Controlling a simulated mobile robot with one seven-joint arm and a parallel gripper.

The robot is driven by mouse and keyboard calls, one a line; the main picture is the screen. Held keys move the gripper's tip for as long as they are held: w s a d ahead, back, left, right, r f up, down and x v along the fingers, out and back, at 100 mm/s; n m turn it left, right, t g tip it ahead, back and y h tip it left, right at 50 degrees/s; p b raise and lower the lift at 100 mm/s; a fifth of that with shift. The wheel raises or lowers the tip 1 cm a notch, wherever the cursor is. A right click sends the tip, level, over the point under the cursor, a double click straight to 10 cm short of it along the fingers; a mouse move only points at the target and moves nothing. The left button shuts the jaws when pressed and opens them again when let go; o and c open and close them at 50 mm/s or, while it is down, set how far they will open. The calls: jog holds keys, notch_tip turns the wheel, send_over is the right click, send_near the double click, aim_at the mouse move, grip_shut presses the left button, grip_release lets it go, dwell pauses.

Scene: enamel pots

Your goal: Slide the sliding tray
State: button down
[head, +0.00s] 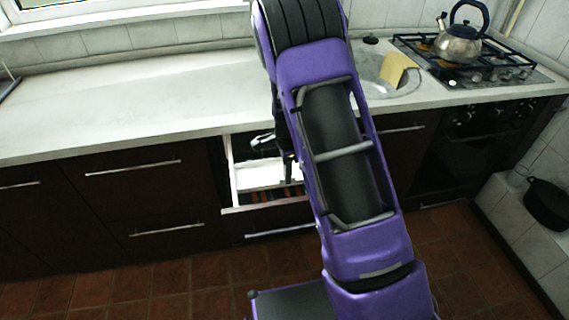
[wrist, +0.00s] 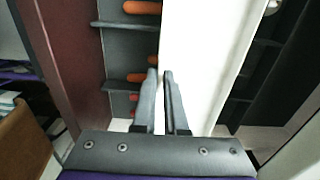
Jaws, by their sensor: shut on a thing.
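The sliding tray (wrist: 205,60) is a plain white panel lying across the top of an open drawer (head: 228,180). In the head view the white tray (head: 255,178) shows inside the drawer, partly hidden by my arm. My gripper (wrist: 160,78) is shut on the tray's left edge in the wrist view, one finger on each side of it. In the head view only part of my gripper (head: 288,165) shows, reaching down into the drawer; my purple arm hides the rest.
Compartments with orange-handled items (wrist: 140,8) lie beside the tray in the drawer. The white counter (head: 130,95) is above, with a sink (head: 402,78), a yellow cloth and a kettle (head: 459,45) on the stove at right. A black pot (head: 547,204) stands at far right.

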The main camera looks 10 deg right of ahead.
jog(key=s, duration=0.7)
jog(key=shift+s, duration=0.15)
jog(key=c, duration=1)
grip_release()
jog(key=shift+o, duration=0.2)
